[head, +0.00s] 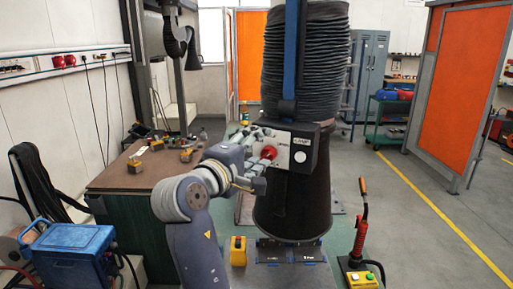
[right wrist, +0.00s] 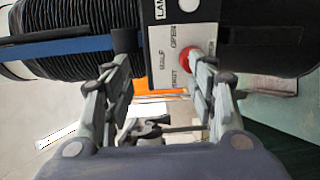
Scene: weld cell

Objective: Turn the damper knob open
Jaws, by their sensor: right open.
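The damper knob (head: 268,152) is red and sits on the pale front plate (head: 299,156) of a dark box on the black duct. My right gripper (head: 257,168) is open at the plate, close by the knob. In the right wrist view the red knob (right wrist: 187,56) shows beside the right-hand finger, which partly hides it. The right gripper (right wrist: 155,78) has its fingers wide apart there, with nothing held between them. Printed words, including OPEN, show on the plate (right wrist: 172,15). I cannot tell whether a finger touches the knob. My left gripper is not in view.
The ribbed black duct (head: 305,60) rises behind the box, with a blue strap (head: 290,60) down it. A workbench (head: 145,172) with small parts stands left. A blue machine (head: 72,255) is at lower left.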

